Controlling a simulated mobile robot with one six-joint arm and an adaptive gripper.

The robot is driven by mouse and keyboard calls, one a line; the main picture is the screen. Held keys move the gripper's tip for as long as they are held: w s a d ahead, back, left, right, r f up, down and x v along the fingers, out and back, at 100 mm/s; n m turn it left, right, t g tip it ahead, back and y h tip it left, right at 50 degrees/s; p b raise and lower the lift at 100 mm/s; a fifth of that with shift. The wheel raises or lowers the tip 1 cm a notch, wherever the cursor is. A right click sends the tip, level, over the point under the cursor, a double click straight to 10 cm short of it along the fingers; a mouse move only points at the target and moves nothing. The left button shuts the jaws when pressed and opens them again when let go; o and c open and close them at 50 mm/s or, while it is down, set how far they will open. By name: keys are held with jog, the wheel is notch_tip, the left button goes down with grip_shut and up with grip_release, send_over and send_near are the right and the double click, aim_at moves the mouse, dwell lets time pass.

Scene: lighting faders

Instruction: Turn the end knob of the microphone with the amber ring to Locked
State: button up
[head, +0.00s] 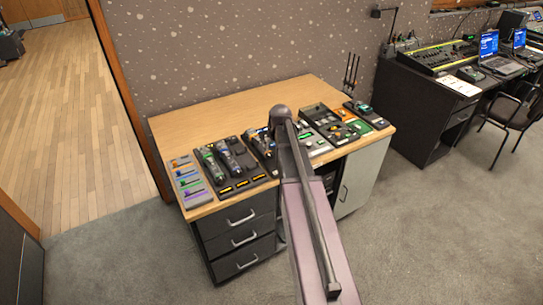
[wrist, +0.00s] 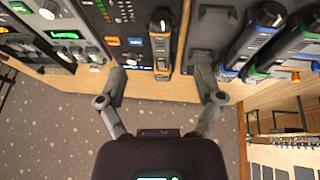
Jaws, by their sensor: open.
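In the wrist view a dark microphone (wrist: 161,45) with an amber band lies on a black panel with small controls. Its near end, also amber-marked, points toward my gripper (wrist: 161,77). My gripper is open, one finger on each side of that end; nothing is held. I cannot tell whether the fingers touch anything or how the end knob is set. To the right lie other dark microphones, one with a blue end (wrist: 250,45) and one with a green end (wrist: 283,48). In the head view my arm hides the middle of the row.
A wooden desk (head: 200,120) carries several devices: a grey fader panel (head: 188,182) at left, a microphone tray (head: 238,186) beside it, and trays at right. Black drawers (head: 238,238) stand below. Carpet in front is free. A dark console desk (head: 420,110) stands at right.

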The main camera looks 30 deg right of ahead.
aim_at(271, 157)
jog(key=shift+w+f, duration=0.1)
jog(key=shift+f, duration=0.1)
dwell(0.3)
jog(key=b+x, duration=1.2)
jog(key=x, duration=0.1)
jog(key=shift+w+f+b, duration=0.15)
jog(key=shift+b, duration=0.15)
dwell(0.3)
dwell(0.4)
jog(key=c, duration=1.2)
